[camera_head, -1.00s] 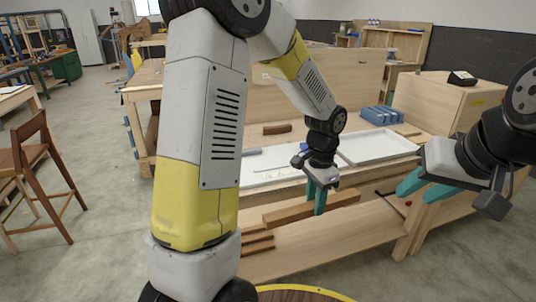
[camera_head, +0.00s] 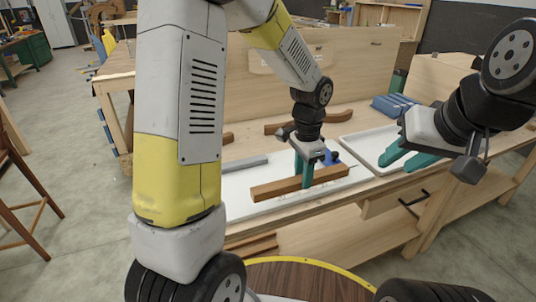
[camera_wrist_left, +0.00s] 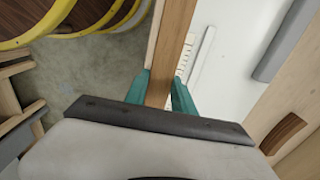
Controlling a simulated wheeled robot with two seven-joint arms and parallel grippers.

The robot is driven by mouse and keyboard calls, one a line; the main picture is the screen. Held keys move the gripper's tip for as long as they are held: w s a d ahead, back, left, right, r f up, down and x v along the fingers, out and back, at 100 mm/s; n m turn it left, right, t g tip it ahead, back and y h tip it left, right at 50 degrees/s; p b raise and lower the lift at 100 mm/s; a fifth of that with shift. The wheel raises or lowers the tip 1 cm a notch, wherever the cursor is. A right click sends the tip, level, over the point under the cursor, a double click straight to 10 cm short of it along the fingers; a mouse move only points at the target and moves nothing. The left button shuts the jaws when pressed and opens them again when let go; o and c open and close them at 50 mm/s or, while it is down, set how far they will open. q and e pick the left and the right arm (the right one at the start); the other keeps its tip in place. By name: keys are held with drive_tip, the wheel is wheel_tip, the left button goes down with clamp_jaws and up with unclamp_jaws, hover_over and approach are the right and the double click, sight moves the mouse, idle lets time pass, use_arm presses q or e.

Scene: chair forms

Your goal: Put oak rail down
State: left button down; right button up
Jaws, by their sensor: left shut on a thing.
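The oak rail (camera_head: 274,189) is a long brown bar. My left gripper (camera_head: 305,174) is shut around its middle, and the rail lies roughly level over the white board (camera_head: 240,182) on the workbench, near its front edge. I cannot tell whether the rail touches the board. In the left wrist view the rail (camera_wrist_left: 172,45) runs between the two teal fingers (camera_wrist_left: 160,92), with the white surface beside it. My right gripper (camera_head: 407,158) is empty at the right, its teal fingers apart, in front of a white tray (camera_head: 365,145).
A grey bar (camera_head: 246,163) lies on the board behind the rail. A curved brown wood piece (camera_head: 305,123) and a blue box (camera_head: 391,106) stand farther back. Several brown bars (camera_head: 252,247) lie on the lower shelf. A small blue object (camera_head: 333,157) is close to my left gripper.

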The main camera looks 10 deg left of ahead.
use_arm(q)
hover_over(264, 173)
drive_tip(key=shift+f, duration=2.5)
drive_tip(key=shift+f, duration=0.1)
drive_tip(key=c, duration=1.1)
unclamp_jaws()
drive_tip(key=shift+o, duration=0.2)
